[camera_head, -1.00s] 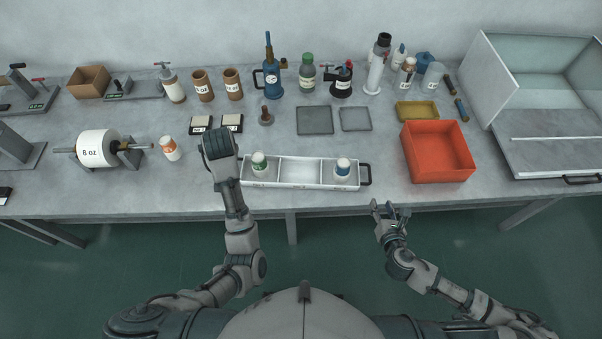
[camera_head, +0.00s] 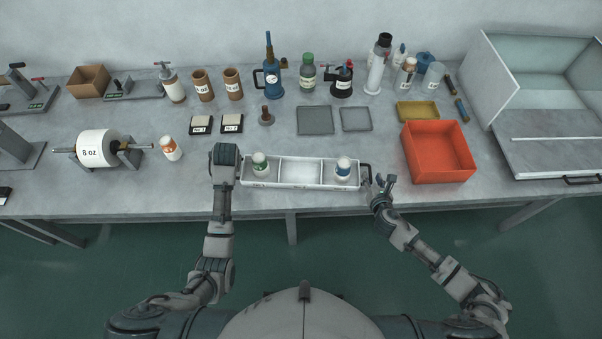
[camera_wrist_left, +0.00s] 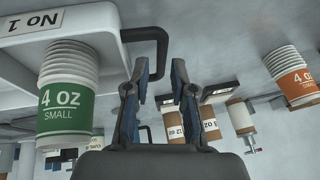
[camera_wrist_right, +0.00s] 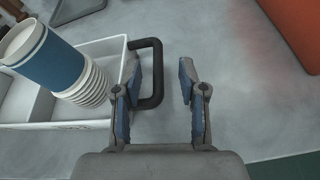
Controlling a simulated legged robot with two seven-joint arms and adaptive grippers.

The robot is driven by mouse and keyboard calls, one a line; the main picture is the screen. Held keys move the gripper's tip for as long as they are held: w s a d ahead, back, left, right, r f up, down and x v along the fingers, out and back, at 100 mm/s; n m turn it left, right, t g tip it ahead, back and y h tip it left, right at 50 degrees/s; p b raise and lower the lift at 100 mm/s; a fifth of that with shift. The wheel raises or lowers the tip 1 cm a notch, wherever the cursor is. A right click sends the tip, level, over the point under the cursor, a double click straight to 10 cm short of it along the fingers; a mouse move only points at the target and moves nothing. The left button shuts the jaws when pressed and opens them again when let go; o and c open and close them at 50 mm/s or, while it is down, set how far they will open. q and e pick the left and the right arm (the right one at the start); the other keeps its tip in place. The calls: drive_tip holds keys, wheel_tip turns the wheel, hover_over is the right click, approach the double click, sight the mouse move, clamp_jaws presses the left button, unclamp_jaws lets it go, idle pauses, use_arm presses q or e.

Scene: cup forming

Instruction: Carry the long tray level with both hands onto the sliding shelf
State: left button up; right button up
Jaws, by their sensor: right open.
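The long white tray (camera_head: 300,172) lies flat on the bench, with a dark loop handle at each end. A green-labelled 4 oz cup stack (camera_head: 260,163) stands in its left compartment and a blue-labelled stack (camera_head: 343,167) in its right one. My left gripper (camera_wrist_left: 158,80) is open at the left handle (camera_wrist_left: 150,38), which shows just beyond its fingertips. My right gripper (camera_wrist_right: 160,80) is open at the right handle (camera_wrist_right: 157,75), whose outer bar shows between the fingers; contact is unclear. The sliding shelf (camera_head: 555,155) is at the far right, with a front handle.
An orange bin (camera_head: 438,152) stands between the tray and the shelf. A yellow dish (camera_head: 417,111) is behind it. An orange-labelled cup stack (camera_head: 171,149) stands left of my left gripper. Grey mats (camera_head: 315,120) and bottles are behind the tray.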

use_arm(q)
drive_tip(key=shift+x, duration=1.6)
use_arm(e)
drive_tip(key=shift+x, duration=1.55)
use_arm(q)
clamp_jaws()
use_arm(e)
drive_tip(key=c, duration=0.6)
clamp_jaws()
drive_tip(key=shift+r, duration=0.1)
